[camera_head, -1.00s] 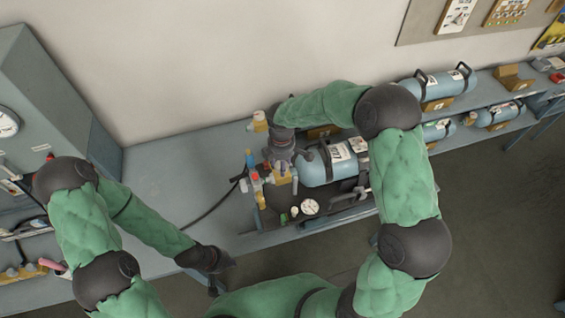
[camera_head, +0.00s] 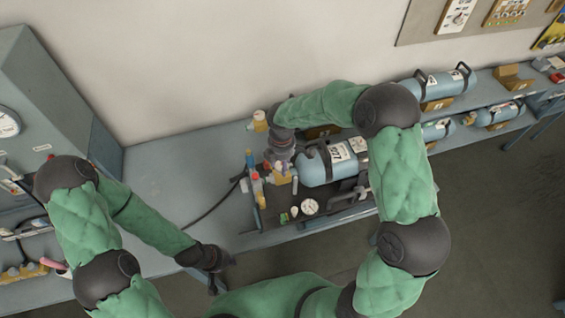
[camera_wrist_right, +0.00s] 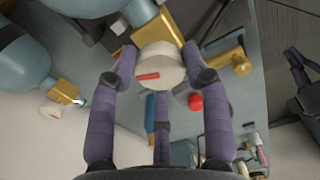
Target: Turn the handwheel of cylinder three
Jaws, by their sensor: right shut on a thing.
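A blue gas cylinder (camera_head: 315,170) lies on the bench in the head view, with its valve end to the left; I cannot read its number for sure. My right gripper (camera_head: 281,165) is over that valve end. In the right wrist view its purple fingers (camera_wrist_right: 160,64) are closed around a pale handwheel (camera_wrist_right: 154,60) with a red mark, on a brass valve (camera_wrist_right: 158,27). My left gripper (camera_head: 218,272) hangs empty near the bench's front edge, its fingers apart.
A second cylinder (camera_wrist_right: 22,62) with its own pale handwheel (camera_wrist_right: 50,110) lies beside it in the wrist view. A gauge (camera_head: 310,207) and coloured fittings (camera_head: 257,188) stand close to my right gripper. More cylinders (camera_head: 445,83) lie to the right. The bench (camera_head: 165,180) is clear at left.

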